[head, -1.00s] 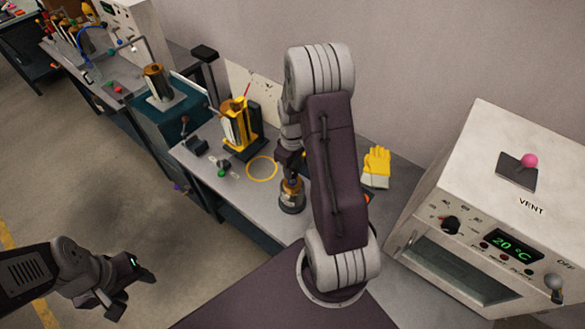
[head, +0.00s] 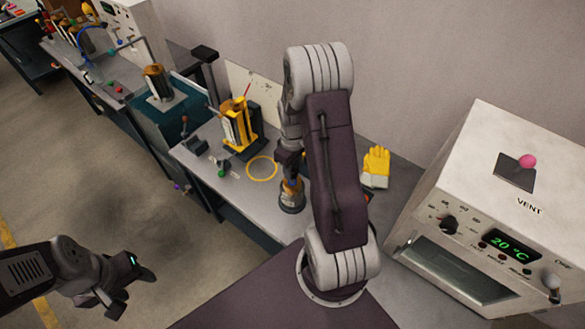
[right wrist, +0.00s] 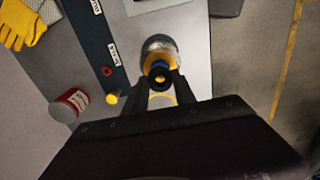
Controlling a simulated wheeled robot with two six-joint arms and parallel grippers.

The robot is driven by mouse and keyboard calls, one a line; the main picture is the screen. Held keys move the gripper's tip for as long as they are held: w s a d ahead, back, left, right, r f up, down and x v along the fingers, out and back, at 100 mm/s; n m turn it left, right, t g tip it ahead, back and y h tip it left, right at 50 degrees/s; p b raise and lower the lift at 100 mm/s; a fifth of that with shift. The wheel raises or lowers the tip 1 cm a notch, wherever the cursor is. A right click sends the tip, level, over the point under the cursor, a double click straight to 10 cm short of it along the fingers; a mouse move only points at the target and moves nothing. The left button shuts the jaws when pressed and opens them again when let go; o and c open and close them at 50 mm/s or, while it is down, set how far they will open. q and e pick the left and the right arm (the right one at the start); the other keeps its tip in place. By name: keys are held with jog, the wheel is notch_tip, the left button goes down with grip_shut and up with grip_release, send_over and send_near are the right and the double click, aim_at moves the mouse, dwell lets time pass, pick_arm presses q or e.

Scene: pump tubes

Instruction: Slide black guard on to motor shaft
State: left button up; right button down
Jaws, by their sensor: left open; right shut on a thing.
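My right gripper (right wrist: 162,88) is shut on the black guard (right wrist: 160,72), a small dark ring between its fingertips. The motor (right wrist: 158,48), round with a copper-orange part and a silvery rim, is just beyond the guard in the right wrist view. In the head view the motor (head: 292,198) stands upright on the bench below my right gripper (head: 290,172). The shaft is hidden by the guard and fingers, and I cannot tell whether the guard is around it. My left gripper (head: 132,288) is open and empty over the floor, away from the bench.
A yellow ring marking (head: 262,168) lies on the bench left of the motor. A yellow-and-black device (head: 238,128) stands behind it. A yellow glove (head: 376,166) lies to the right. A red can (right wrist: 70,106) shows in the wrist view. A large oven (head: 425,215) fills the right side.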

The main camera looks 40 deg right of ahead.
dwell(0.4)
jog(key=shift+f+b, duration=0.85)
jog(key=shift+f, duration=0.55)
jog(key=c, duration=0.9)
grip_release()
jog(key=shift+c, duration=0.2)
notch_tip(320, 180, up, 9)
